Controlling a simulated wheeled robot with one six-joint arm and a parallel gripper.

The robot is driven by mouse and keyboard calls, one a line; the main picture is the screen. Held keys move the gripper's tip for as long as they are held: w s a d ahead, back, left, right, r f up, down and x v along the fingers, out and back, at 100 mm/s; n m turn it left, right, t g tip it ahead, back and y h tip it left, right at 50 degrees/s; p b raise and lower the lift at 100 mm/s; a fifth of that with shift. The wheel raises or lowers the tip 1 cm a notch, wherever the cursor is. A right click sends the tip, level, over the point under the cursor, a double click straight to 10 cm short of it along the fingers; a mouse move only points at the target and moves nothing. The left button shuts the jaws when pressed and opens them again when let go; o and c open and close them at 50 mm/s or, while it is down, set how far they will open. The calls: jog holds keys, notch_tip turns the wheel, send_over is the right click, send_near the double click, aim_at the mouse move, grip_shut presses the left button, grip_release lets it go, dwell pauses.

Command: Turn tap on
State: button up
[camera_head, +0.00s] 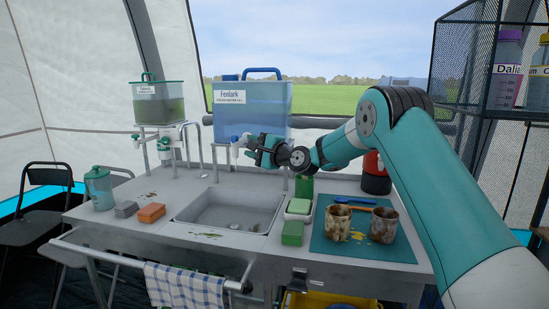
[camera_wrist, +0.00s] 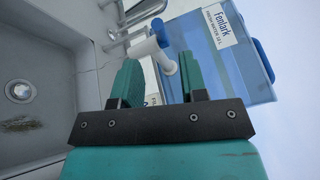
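The blue water container (camera_head: 265,99) labelled Fenlark stands behind the sink. Its white tap (camera_head: 239,142) with a blue handle is at its lower left front. In the wrist view, the white tap (camera_wrist: 146,48) and its blue handle (camera_wrist: 160,31) lie ahead of and partly between my two green fingers. My gripper (camera_head: 253,149) is open at the tap, with nothing held. In the wrist view, my gripper (camera_wrist: 160,68) shows a clear gap between its fingers. I cannot tell whether either finger touches the tap.
A green container (camera_head: 160,101) with its own taps stands at the left. The sink (camera_head: 232,209) is below; its drain (camera_wrist: 18,91) shows.

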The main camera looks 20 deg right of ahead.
jog(key=b+v, duration=0.1)
jog(key=v, duration=0.7)
jog(key=shift+s, duration=0.35)
jog(key=shift+d, duration=0.1)
jog(key=s+a+r+n+g+p, duration=0.25)
jog(key=s+a+n+g, duration=0.25)
jog(key=s+a+n, duration=0.35)
jog(key=s+a+r+n+g+p, duration=0.2)
jog(key=s+a+n+g+p, duration=0.25)
jog(key=s+a, duration=0.6)
jog(key=s+d+f+n+g+h+p, duration=0.1)
jog(key=s+n+g+h+p, duration=0.3)
jog(key=s, duration=2)
jog(key=n+g, duration=0.3)
jog(key=n, duration=0.2)
jog(key=shift+s+f+n, duration=0.25)
jog(key=shift+n, duration=0.05)
